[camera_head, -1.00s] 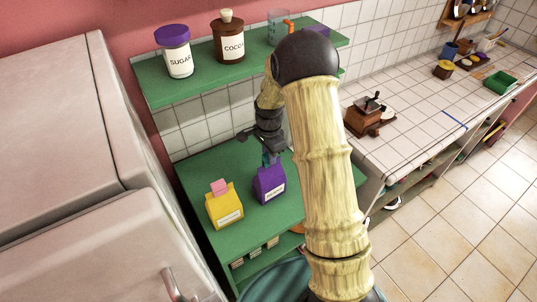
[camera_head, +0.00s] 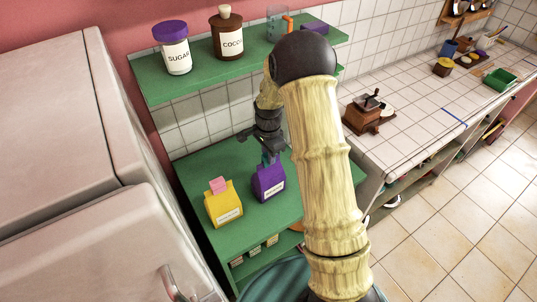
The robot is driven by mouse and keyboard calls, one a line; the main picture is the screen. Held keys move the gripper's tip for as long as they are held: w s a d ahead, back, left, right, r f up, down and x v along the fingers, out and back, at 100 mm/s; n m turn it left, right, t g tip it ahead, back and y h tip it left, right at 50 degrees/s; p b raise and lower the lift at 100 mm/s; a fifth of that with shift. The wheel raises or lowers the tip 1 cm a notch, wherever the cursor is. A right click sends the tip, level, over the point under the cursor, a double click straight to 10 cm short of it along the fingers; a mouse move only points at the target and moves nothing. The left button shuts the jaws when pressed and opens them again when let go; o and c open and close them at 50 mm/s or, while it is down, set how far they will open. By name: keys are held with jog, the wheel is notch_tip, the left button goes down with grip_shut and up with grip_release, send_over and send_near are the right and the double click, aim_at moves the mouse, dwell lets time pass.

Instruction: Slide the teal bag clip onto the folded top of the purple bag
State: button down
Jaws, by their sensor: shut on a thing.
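The purple bag (camera_head: 268,184) stands upright on the green lower shelf (camera_head: 215,163), with a white label on its front. My gripper (camera_head: 268,150) is directly above the bag's top and points down. It is shut on the teal bag clip (camera_head: 269,159), of which only a small part shows below the dark fingers. The clip is at the bag's folded top. At this size I cannot tell whether it is around the fold or just above it.
A yellow bag (camera_head: 224,205) with a pink clip (camera_head: 218,185) stands left of the purple bag. An upper green shelf (camera_head: 200,82) holds a sugar jar (camera_head: 174,50), a cocoa jar (camera_head: 227,37) and a measuring cup (camera_head: 277,22). A coffee grinder (camera_head: 366,112) stands on the tiled counter right.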

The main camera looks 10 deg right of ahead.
dwell(0.3)
jog(key=c, duration=1.2)
grip_release()
notch_tip(320, 180, up, 17)
jog(key=b, duration=0.3)
jog(key=shift+r+b, duration=0.15)
jog(key=shift+b, duration=0.15)
jog(key=s+f+n+t, duration=0.1)
jog(key=s+f+n, duration=0.2)
jog(key=s+n, duration=0.4)
jog(key=s+f+n+t, duration=0.1)
jog(key=s+f+n, duration=0.3)
jog(key=s, duration=1)
jog(key=n, duration=0.2)
jog(key=shift+f+n+t, duration=0.2)
jog(key=shift+n+t, duration=0.1)
jog(key=shift+n, duration=0.1)
